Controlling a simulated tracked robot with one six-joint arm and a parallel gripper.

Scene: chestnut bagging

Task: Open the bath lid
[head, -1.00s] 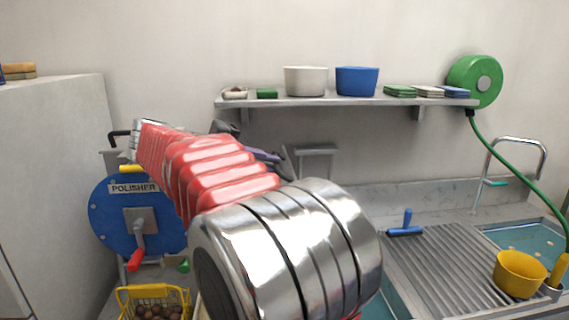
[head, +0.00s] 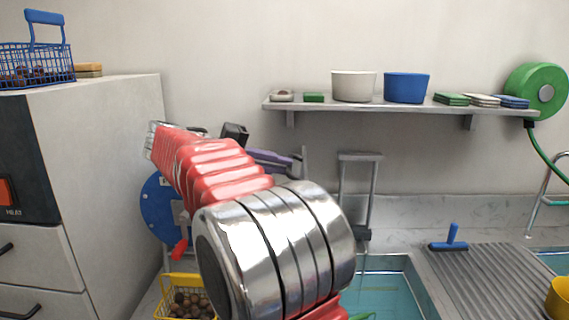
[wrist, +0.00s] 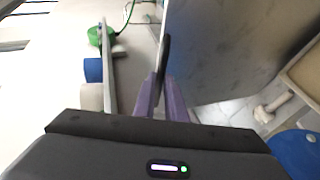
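My gripper (wrist: 160,88) has two purple fingers pointing away from the wrist camera. They lie close on either side of a thin dark bar (wrist: 164,57), which looks like a handle. A large smooth grey metal panel (wrist: 225,45), apparently the bath lid, fills the upper right of the wrist view beside the bar. In the head view my gripper (head: 278,160) is up behind my red arm, by a thin grey edge (head: 303,162). The bath (head: 385,290) shows teal water at lower right, partly hidden by my arm. The lid's hinge is not clear.
A grey metal frame (head: 358,157) stands behind the bath. A wall shelf (head: 400,106) holds tubs and pads. A ribbed drainboard (head: 480,285) with a blue squeegee (head: 450,240) lies right. A yellow basket (head: 180,281) of chestnuts is low left, near a tall cabinet (head: 110,130).

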